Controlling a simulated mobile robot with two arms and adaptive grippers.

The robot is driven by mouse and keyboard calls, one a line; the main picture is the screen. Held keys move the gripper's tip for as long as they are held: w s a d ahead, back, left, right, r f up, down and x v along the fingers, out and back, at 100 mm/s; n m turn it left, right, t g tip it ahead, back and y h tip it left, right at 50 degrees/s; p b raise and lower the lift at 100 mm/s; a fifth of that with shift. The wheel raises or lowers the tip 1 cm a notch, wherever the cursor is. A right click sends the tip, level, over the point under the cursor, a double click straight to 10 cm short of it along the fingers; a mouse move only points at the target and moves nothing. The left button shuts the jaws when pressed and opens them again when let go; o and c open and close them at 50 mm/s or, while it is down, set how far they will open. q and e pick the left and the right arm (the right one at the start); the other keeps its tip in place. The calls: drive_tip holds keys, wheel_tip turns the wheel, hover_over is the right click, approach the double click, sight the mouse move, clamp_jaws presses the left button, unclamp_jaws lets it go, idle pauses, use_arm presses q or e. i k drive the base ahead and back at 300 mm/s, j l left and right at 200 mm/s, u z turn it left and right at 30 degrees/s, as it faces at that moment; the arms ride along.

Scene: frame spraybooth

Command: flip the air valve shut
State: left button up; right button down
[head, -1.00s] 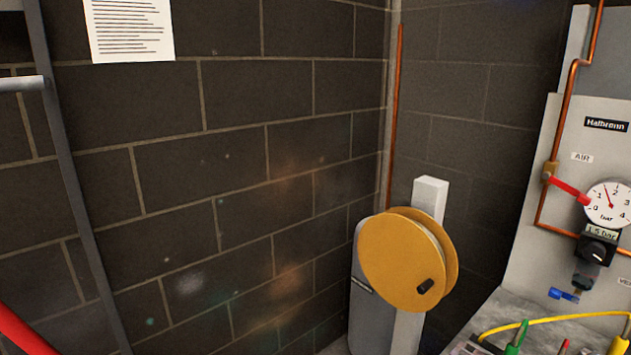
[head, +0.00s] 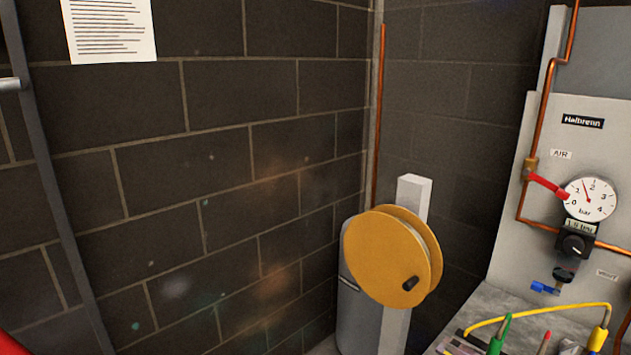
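The air valve's red lever (head: 546,184) is at the right of the head view, on a brass body (head: 530,168) in the copper pipe (head: 547,95). The lever slants down to the right, across the pipe's upright run, under the AIR label (head: 561,154). Its tip overlaps the rim of the white bar gauge (head: 590,199). The gauge needle points up, a little left. Neither of my grippers is in view.
A yellow reel (head: 392,257) on a grey stand is left of the panel (head: 512,225). A grey bench (head: 487,308) below the panel holds a yellow cable (head: 540,313) and coloured plugs. A blue-handled tap (head: 545,287) hangs under the regulator (head: 574,245). A ladder-like frame (head: 47,190) stands far left.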

sight(560, 193)
drive_tip(key=l+z, duration=0.15)
drive_tip(key=z, duration=0.7)
